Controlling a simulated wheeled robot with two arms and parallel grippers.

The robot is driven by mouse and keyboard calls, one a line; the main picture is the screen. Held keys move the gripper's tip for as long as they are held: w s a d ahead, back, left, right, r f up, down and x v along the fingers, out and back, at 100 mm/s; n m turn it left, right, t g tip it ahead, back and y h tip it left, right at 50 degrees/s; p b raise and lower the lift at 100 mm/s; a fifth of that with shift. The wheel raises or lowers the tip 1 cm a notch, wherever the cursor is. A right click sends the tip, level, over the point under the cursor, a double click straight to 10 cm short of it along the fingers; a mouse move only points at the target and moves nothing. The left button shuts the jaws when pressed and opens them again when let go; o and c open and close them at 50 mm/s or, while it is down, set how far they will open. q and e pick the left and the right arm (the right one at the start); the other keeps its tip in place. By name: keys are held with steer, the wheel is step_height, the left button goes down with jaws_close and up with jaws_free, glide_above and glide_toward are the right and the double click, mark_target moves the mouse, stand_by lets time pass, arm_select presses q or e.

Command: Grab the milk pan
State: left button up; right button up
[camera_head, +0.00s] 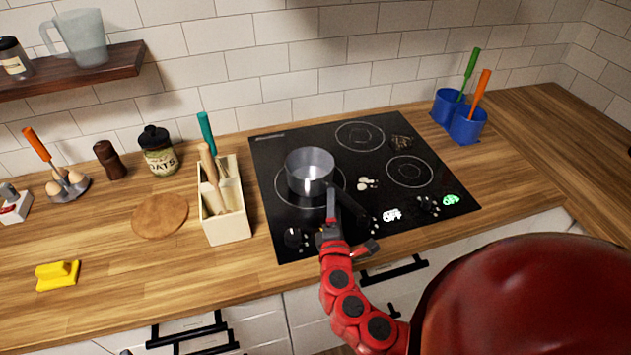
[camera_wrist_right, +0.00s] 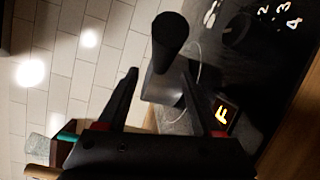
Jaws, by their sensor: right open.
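The milk pan (camera_head: 310,172) is a small silver pot standing upright on the left front burner of the black cooktop. Its dark handle (camera_head: 350,203) points towards the front right. My right gripper (camera_head: 350,224) is open at the handle, just in front of the pan. In the right wrist view the open fingers (camera_wrist_right: 158,84) stand either side of the pan's grey metal part (camera_wrist_right: 164,87), and the dark handle (camera_wrist_right: 170,36) shows beyond the fingertips. I cannot tell whether a finger touches it. My left gripper is not in view.
A light wooden utensil box (camera_head: 232,229) stands left of the cooktop (camera_head: 285,213). Blue utensil cups (camera_head: 467,125) stand to its right. A round board (camera_head: 160,215) and a yellow object (camera_head: 57,275) lie on the left counter. Drawer handles (camera_head: 394,268) stick out below the counter front.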

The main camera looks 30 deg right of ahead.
mark_target(327, 187)
steer(key=shift+w+d, duration=0.25)
steer(key=shift+w, duration=0.1)
steer(key=p+x, duration=0.2)
steer(key=x, duration=0.2)
steer(key=shift+r, duration=0.1)
steer(key=shift+w+d, duration=0.3)
steer(key=shift+w, duration=0.15)
jaws_close()
stand_by(0.9)
